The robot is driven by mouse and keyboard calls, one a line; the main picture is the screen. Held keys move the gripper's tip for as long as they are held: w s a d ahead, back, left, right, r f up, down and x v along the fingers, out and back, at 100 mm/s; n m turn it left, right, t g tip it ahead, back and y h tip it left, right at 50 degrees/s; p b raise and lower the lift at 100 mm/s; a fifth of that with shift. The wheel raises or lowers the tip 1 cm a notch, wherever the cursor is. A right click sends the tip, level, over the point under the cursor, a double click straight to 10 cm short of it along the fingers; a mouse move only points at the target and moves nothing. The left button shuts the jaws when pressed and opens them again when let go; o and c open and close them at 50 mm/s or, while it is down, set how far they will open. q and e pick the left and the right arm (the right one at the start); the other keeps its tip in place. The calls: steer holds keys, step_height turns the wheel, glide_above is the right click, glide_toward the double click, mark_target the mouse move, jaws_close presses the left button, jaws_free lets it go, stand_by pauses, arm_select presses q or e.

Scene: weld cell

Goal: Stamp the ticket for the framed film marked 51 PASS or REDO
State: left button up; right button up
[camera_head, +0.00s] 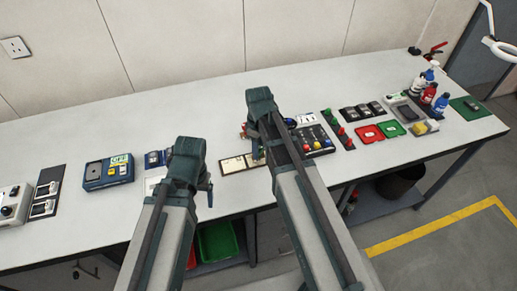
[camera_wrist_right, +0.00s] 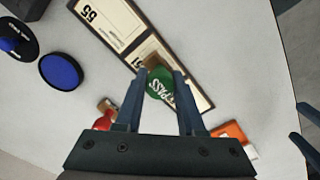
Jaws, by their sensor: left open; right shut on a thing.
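My right gripper (camera_wrist_right: 158,80) is shut on a green stamp (camera_wrist_right: 160,90) marked PASS, with a brown end. It is over a dark ticket board (camera_wrist_right: 181,50) with pale tickets. One ticket (camera_wrist_right: 105,20) reads 55 upside down; the other (camera_wrist_right: 198,102) has a number partly hidden by the stamp. Whether the stamp touches it I cannot tell. In the head view the ticket board (camera_head: 231,167) lies below my right gripper (camera_head: 259,150), whose tips are mostly hidden. My left gripper (camera_head: 208,192) is open near the bench's front edge. I cannot pick out the framed film marked 51.
A round blue ink pad (camera_wrist_right: 61,70) and a red stamp (camera_wrist_right: 102,123) lie beside the board. An orange item (camera_wrist_right: 230,131) is close right. A red tray (camera_head: 368,134) and a green tray (camera_head: 391,129) stand right. A blue case (camera_head: 108,172) is left. Bench between is partly clear.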

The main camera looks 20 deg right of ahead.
arm_select(q)
steer(key=shift+f+b, duration=0.6)
arm_select(e)
steer(key=shift+f, duration=0.55)
stand_by(1.4)
arm_select(q)
steer(key=shift+r, duration=0.1)
arm_select(e)
steer(key=shift+r, duration=0.1)
step_height(320, 180, up, 7)
steer(key=p, duration=0.7)
arm_select(q)
step_height(320, 180, up, 7)
stand_by(0.4)
